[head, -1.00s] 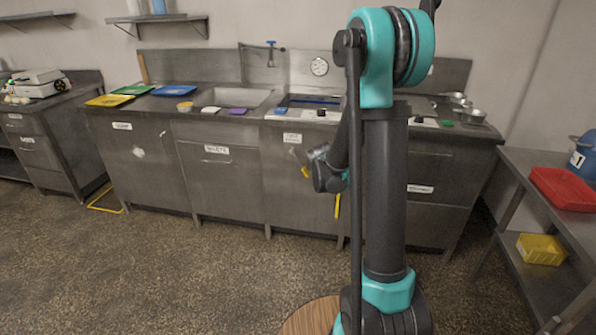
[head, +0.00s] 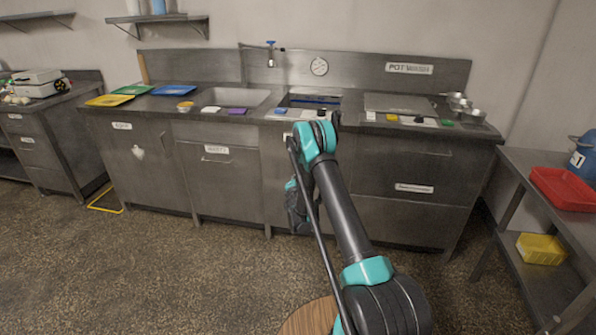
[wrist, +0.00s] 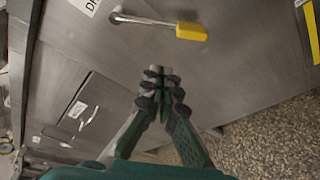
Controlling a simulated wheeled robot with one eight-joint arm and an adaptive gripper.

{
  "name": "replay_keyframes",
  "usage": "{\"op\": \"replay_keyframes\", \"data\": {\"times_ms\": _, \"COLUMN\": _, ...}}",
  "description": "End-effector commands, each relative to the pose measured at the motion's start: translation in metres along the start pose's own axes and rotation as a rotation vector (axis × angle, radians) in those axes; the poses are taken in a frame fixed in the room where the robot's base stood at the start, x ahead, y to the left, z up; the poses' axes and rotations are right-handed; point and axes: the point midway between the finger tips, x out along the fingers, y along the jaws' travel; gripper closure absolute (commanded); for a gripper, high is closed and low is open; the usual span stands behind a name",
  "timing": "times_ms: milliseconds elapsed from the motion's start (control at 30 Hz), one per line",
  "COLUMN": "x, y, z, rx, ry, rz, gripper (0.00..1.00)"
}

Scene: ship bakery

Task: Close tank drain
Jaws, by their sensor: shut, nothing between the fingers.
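In the wrist view, the drain lever (wrist: 160,23) is a metal rod with a yellow grip (wrist: 191,31), on the steel cabinet front. The rod reaches from its pivot at the left to the grip at the right. A partly cut-off label starting "DR" (wrist: 88,4) is next to the pivot. My gripper (wrist: 161,72) is shut and empty, its fingertips below the lever in the picture and apart from it. In the head view my arm covers the front of the middle cabinet, so the lever is hidden there and the fingertips cannot be made out.
The steel counter has a sink basin (head: 228,97), a tank opening (head: 312,100) and small items along its front edge. A side table with a red tray (head: 566,188) and a yellow bin (head: 541,248) stands at right.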

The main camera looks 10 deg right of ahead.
Motion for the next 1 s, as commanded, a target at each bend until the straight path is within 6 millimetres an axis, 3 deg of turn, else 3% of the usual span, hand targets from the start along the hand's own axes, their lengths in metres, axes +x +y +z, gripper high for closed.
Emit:
{"op": "replay_keyframes", "data": {"times_ms": 200, "x": 0.004, "y": -0.01, "z": -0.015, "rx": -0.059, "ry": 0.008, "rz": 0.029, "gripper": 1.0}}
{"op": "replay_keyframes", "data": {"times_ms": 633, "x": 0.01, "y": -0.01, "z": -0.015, "rx": -0.057, "ry": 0.007, "rz": 0.028, "gripper": 1.0}}
{"op": "replay_keyframes", "data": {"times_ms": 767, "x": 0.026, "y": -0.009, "z": -0.015, "rx": -0.056, "ry": 0.007, "rz": 0.028, "gripper": 1.0}}
{"op": "replay_keyframes", "data": {"times_ms": 1000, "x": 0.073, "y": -0.008, "z": -0.016, "rx": -0.056, "ry": 0.007, "rz": 0.028, "gripper": 1.0}}
